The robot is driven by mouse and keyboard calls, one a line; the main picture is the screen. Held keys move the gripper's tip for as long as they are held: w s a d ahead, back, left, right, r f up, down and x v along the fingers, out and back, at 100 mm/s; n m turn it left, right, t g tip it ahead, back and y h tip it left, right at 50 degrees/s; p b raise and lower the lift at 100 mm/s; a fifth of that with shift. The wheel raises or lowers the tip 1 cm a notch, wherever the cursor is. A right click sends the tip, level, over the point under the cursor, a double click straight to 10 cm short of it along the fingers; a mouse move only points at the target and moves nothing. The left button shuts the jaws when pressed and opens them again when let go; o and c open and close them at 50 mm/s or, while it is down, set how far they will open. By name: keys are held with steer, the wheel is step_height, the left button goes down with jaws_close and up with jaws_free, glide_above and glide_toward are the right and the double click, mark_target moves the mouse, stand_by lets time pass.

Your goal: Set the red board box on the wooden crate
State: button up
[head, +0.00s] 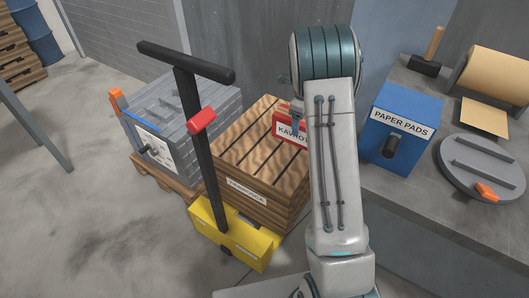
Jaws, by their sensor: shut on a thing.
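The red board box (284,127) has a white label, partly readable as "KAVRO". It shows just left of my arm, over the back right part of the wooden crate (240,158). My arm hides its right side. My gripper (296,122) is shut on the box; only a small part of it shows beside the arm. I cannot tell whether the box touches the crate's top. The crate has a slatted top and a white label on its front, and the visible part of its top is bare.
A yellow pallet jack (232,232) with a tall black handle stands before the crate. Left of it, a grey ribbed block (185,115) sits on a pallet. At right, a grey bench (425,185) holds a blue paper pads box (400,125), a round lid (480,168) and a mallet (428,60).

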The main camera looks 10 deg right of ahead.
steer(key=shift+w+a+f+b, duration=0.65)
steer(key=shift+w+a+f, duration=0.1)
steer(key=shift+a+f, duration=1.05)
steer(key=shift+w+a+f+b, duration=0.6)
steer(key=shift+w+a+f, duration=0.15)
steer(key=shift+a+f, duration=1.05)
steer(key=shift+w+a+f+b, duration=0.65)
steer(key=shift+w+a+f, duration=0.1)
steer(key=shift+a+f, duration=1.05)
steer(key=shift+f, duration=0.1)
steer(key=o, duration=1.6)
steer(key=shift+f, duration=0.1)
step_height(320, 180, up, 12)
steer(key=p, duration=0.3)
